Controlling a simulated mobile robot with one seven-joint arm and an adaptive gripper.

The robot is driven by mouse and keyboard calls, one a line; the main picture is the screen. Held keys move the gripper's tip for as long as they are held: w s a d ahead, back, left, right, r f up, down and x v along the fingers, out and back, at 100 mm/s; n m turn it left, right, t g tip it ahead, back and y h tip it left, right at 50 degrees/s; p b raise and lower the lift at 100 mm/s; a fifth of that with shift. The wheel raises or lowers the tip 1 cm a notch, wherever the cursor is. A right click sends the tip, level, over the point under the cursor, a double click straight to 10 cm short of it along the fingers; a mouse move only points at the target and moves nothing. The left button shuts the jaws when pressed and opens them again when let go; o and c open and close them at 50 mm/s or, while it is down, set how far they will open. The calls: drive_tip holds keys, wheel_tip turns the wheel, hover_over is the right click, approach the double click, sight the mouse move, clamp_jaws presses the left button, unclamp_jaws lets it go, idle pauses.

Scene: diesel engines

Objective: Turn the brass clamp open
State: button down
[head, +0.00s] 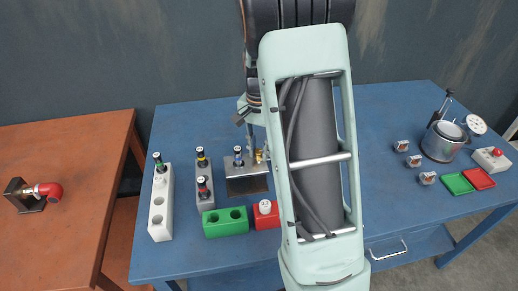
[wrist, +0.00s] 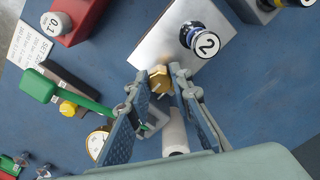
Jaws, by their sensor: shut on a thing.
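The brass clamp (wrist: 159,77) sits at the edge of a metal block (wrist: 158,47) in the wrist view. My gripper (wrist: 161,75) has its two fingertips on either side of the clamp and is shut on it. In the head view the clamp (head: 259,155) is a small brass piece at the top right of the block (head: 246,185), beside my arm. An injector with a round "2" label (wrist: 207,43) stands upright in the block. In the head view my arm hides much of my gripper.
A green lever (wrist: 40,85), yellow knob (wrist: 68,108) and gauge (wrist: 97,143) lie left of my fingers. A red block (head: 266,214), green block (head: 225,221) and white rack (head: 160,218) stand nearby on the blue table (head: 190,255). A pot (head: 442,142) stands far right.

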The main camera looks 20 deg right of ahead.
sight(259, 151)
idle(0.5)
drive_tip(key=c, duration=1.7)
unclamp_jaws()
drive_tip(key=shift+c, duration=0.2)
wheel_tip(259, 151, up, 12)
